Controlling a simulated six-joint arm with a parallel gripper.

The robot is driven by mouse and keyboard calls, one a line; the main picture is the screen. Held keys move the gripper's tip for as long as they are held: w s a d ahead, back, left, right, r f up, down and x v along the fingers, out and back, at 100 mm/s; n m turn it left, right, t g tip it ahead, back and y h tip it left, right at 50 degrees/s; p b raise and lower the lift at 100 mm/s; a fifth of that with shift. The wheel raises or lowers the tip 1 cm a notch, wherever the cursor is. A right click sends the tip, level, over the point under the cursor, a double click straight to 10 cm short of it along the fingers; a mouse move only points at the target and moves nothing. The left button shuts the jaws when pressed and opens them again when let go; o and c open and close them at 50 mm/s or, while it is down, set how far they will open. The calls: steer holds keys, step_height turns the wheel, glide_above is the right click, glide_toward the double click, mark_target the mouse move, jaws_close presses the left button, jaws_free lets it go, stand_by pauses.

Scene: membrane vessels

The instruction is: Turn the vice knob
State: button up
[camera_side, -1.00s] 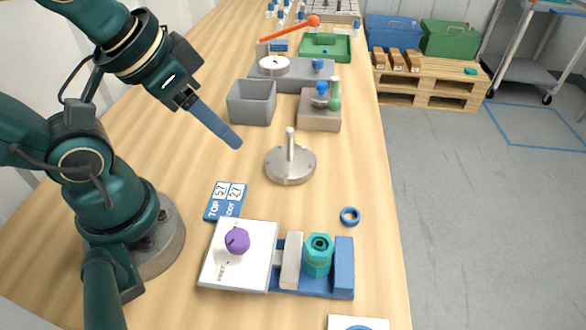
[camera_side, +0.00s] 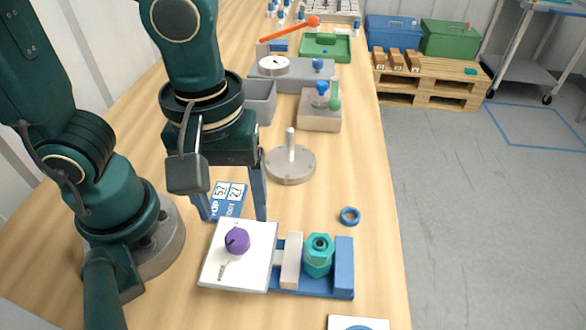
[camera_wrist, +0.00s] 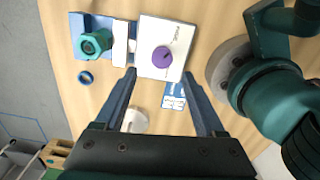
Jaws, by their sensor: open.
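The purple vice knob (camera_side: 237,241) sits on a white plate (camera_side: 213,268) at the left end of the vice. It also shows in the wrist view (camera_wrist: 162,56). A teal hex-shaped vessel (camera_side: 318,262) stands between the grey jaw (camera_side: 291,262) and the blue jaw (camera_side: 344,268) of the vice. My gripper (camera_side: 234,216) is open and empty, pointing down behind the white plate. In the wrist view its two fingers (camera_wrist: 160,74) stand wide apart, with the knob ahead between their tips. I see no contact with the knob.
A blue number card (camera_side: 228,199) lies behind the plate, partly hidden by a finger. A blue ring (camera_side: 350,216) lies right of it. A grey disc with an upright post (camera_side: 290,166) stands behind. Bare wood lies between the ring and the post.

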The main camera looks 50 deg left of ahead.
mark_target(236, 236)
steer(key=shift+s+d+f, duration=0.15)
steer(key=shift+s+f, duration=0.1)
steer(key=shift+f, duration=2.45)
jaws_close()
steer(key=shift+m, duration=0.3)
